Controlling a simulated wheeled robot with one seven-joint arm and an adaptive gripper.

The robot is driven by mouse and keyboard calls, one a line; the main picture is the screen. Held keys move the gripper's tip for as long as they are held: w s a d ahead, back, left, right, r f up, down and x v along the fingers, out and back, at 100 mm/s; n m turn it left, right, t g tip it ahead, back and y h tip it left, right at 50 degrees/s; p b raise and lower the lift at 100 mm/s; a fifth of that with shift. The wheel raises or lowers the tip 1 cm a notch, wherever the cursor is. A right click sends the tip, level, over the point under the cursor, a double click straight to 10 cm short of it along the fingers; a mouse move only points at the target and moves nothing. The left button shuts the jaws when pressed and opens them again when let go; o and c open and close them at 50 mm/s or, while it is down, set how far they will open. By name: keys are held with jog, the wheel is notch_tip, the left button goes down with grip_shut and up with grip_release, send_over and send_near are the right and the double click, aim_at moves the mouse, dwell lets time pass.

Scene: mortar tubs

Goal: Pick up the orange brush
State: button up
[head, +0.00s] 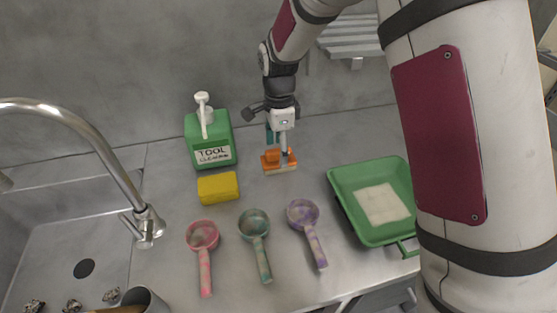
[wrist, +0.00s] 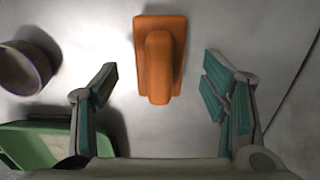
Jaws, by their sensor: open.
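The orange brush (head: 273,161) lies on the metal counter toward the wall, behind the purple scoop in the head view. It also shows in the wrist view (wrist: 158,62), upper middle, with a raised orange handle along its middle. My gripper (head: 281,150) is over the brush in the head view and hides part of it. In the wrist view my gripper (wrist: 161,85) is open, with one teal-padded finger on each side of the brush's near end. There is a gap on both sides and nothing is held.
A green tool cleaner bottle (head: 210,138) and a yellow sponge (head: 218,187) stand left of the brush. Pink (head: 203,240), teal (head: 255,230) and purple (head: 304,215) scoops lie in front. A green tray (head: 352,205) is at right, a sink (head: 60,235) at left.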

aim_at(278, 150)
notch_tip(278, 150, down, 3)
jog(key=shift+f, duration=0.2)
jog(key=c, duration=1.3)
notch_tip(278, 150, up, 10)
jog(key=shift+r, duration=0.1)
